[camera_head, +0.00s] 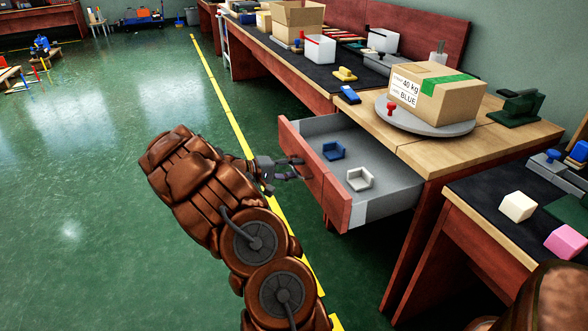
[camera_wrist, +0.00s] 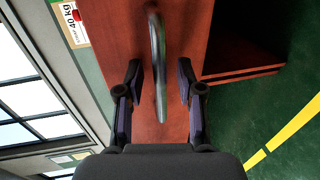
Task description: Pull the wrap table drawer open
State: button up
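The wrap table drawer (camera_head: 328,186) stands pulled out from under the wooden table top (camera_head: 440,140). It has a red front and a grey inside, with a blue angled piece (camera_head: 333,150) and a white angled piece (camera_head: 359,179) lying in it. My gripper (camera_head: 293,168) is at the outer side of the drawer front. In the wrist view, the grey bar handle (camera_wrist: 157,65) runs between the fingers of my gripper (camera_wrist: 160,95), against the red front (camera_wrist: 180,30). The fingers are apart, with a gap on each side of the handle.
A cardboard box (camera_head: 437,92) labelled 40 kg BLUE sits on a round grey turntable (camera_head: 425,122) above the drawer. A blue stapler-like item (camera_head: 349,94) lies near the table edge. Green floor (camera_head: 110,230) with a yellow line (camera_head: 225,98) is open to the left.

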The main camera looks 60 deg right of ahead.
jog(key=v, duration=1.2)
dwell(0.6)
jog(key=s+a+r+t+y+p, duration=0.1)
jog(key=s+a+r+p, duration=0.25)
jog(key=r, duration=0.25)
jog(key=s+a+r+y+p, duration=0.2)
jog(key=s+a+r+p, duration=0.1)
jog(key=a+r+p, duration=0.25)
jog(key=s+a+r+t+y+p, duration=0.1)
jog(key=s+a+r+p, duration=0.25)
jog(key=r, duration=0.25)
jog(key=s+a+r+n+t+y+p, duration=0.2)
jog(key=s+a+r+p, duration=0.2)
jog(key=a, duration=0.5)
jog(key=s+a+r+n+t+y+p, duration=0.2)
jog(key=s+a+r+n+y+p, duration=0.1)
jog(key=a+p, duration=0.4)
jog(key=s+a+r+n+t+y+p, duration=0.1)
jog(key=s+a+r+p, duration=0.4)
jog(key=a, duration=0.8)
notch_tip(320, 180, up, 2)
jog(key=shift+s+r+n+t+y+p, duration=0.2)
jog(key=shift+n+t+y+p, duration=0.25)
jog(key=shift+n+y, duration=0.55)
jog(key=shift+d, duration=0.15)
